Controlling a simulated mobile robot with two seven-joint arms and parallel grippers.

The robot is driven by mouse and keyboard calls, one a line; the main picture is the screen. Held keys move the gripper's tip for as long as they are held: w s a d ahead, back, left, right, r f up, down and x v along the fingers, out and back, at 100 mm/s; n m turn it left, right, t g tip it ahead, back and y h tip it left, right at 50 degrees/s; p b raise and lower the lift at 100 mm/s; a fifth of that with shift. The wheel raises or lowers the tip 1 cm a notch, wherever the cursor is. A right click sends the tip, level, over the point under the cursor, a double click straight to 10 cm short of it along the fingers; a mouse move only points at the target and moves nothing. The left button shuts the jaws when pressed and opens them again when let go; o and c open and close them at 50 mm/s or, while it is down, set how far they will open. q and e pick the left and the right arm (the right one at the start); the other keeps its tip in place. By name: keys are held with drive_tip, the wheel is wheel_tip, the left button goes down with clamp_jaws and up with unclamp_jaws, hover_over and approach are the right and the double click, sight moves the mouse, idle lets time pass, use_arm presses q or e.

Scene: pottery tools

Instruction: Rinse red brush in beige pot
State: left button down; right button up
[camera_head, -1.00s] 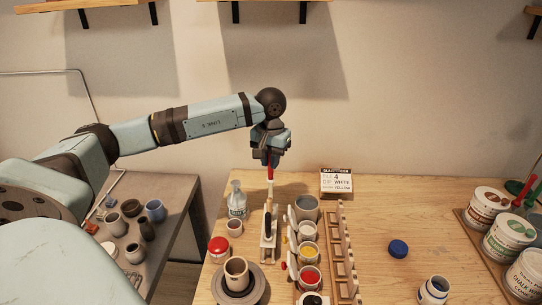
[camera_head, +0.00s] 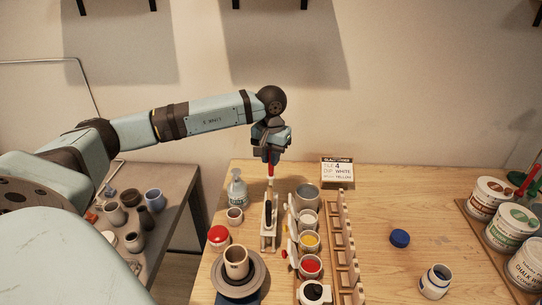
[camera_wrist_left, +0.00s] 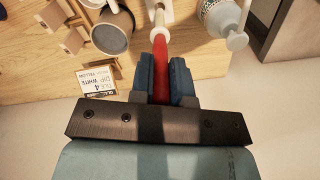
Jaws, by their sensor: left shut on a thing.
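My left gripper (camera_head: 271,155) is shut on the red brush (camera_head: 271,169), which hangs upright with its pale end down. In the left wrist view the red handle (camera_wrist_left: 161,68) lies between the two blue fingers (camera_wrist_left: 163,78). The brush is over the back of a pale brush stand (camera_head: 264,240); whether its lower end touches the stand I cannot tell. A beige pot (camera_head: 237,262) stands upright on a round turntable (camera_head: 259,279) at the front left of the table. A grey-beige pot (camera_head: 307,188) stands at the back of the paint row. My right gripper is out of view.
Paint cups, including yellow (camera_head: 310,240) and red (camera_head: 310,265), stand in a row beside a wooden rack (camera_head: 345,240). A clear bottle (camera_head: 237,190) and a red-lidded jar (camera_head: 218,237) are left of the stand. A lettered box (camera_head: 338,171) stands behind.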

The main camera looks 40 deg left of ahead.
sight(271, 175)
use_arm(q)
drive_tip(key=shift+f+b, duration=0.9)
drive_tip(key=shift+f, duration=0.45)
drive_tip(key=shift+f+b, duration=0.35)
drive_tip(key=shift+b, duration=0.15)
drive_tip(key=shift+f+b, duration=0.35)
drive_tip(key=shift+f, duration=0.2)
drive_tip(key=shift+f+b, duration=1.7)
drive_tip(key=shift+f, duration=0.2)
drive_tip(key=shift+f+b, duration=0.25)
drive_tip(key=shift+b, duration=0.1)
idle(0.4)
